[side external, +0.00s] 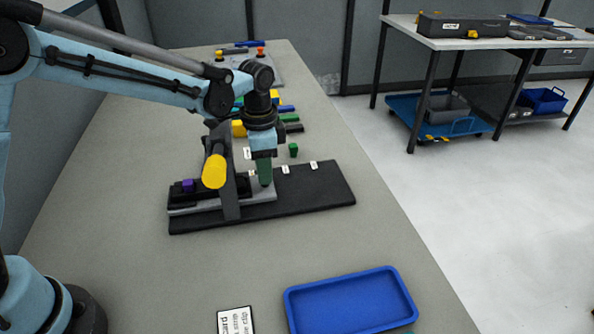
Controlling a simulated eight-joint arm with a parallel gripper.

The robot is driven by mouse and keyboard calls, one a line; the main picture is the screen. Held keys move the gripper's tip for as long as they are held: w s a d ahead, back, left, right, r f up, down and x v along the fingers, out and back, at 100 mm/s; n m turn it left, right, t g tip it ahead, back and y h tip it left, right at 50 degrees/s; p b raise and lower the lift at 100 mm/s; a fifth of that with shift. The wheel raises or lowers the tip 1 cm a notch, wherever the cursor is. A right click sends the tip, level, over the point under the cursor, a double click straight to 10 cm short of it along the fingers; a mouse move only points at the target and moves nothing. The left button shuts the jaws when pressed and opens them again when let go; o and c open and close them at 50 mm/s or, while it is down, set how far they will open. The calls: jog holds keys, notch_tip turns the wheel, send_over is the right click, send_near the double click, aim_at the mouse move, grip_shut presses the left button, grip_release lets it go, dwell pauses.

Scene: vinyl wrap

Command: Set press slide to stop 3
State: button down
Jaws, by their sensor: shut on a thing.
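The press stands on a black base plate (318,190) on the bench. A grey slide (262,197) lies on the plate, towards its left part. A dark upright bracket with a yellow cylinder (214,171) stands over the slide. Small white labels (285,169) stand along the plate's far edge; their marks are too small to read. My gripper (264,157) points down over the slide's right end and is shut on an upright dark green piece (265,173). The fingertips are hard to make out, and the arm and bracket hide part of the far side.
A purple block (188,185) sits at the press's left end. A blue tray (350,302) and a printed card (235,320) lie at the front. A green block (293,150) and several coloured pieces lie behind the press. The bench between press and tray is clear.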

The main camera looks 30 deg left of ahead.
jog(key=c, duration=0.9)
grip_release()
notch_tip(320, 180, up, 12)
jog(key=shift+r, duration=0.1)
jog(key=s+a+r+n+t, duration=0.1)
jog(key=s+n, duration=0.1)
jog(key=s+a+r+n+t, duration=0.1)
jog(key=s+a+n+t, duration=0.1)
jog(key=s+a+r+n+t, duration=0.1)
jog(key=s+r+n+t, duration=0.1)
jog(key=shift+a+r+n+y, duration=0.1)
jog(key=shift+a+n+y, duration=0.2)
jog(key=s+a+f, duration=0.1)
jog(key=s+f, duration=0.1)
jog(key=s, duration=0.1)
jog(key=s+a+f+n+t, duration=0.1)
jog(key=s+f, duration=0.2)
jog(key=s+a+f+n+t, duration=0.1)
jog(key=s+f, duration=0.1)
jog(key=s, duration=0.1)
jog(key=shift+s+a+f, duration=0.1)
jog(key=shift+s+f, duration=0.2)
jog(key=shift+s, duration=0.05)
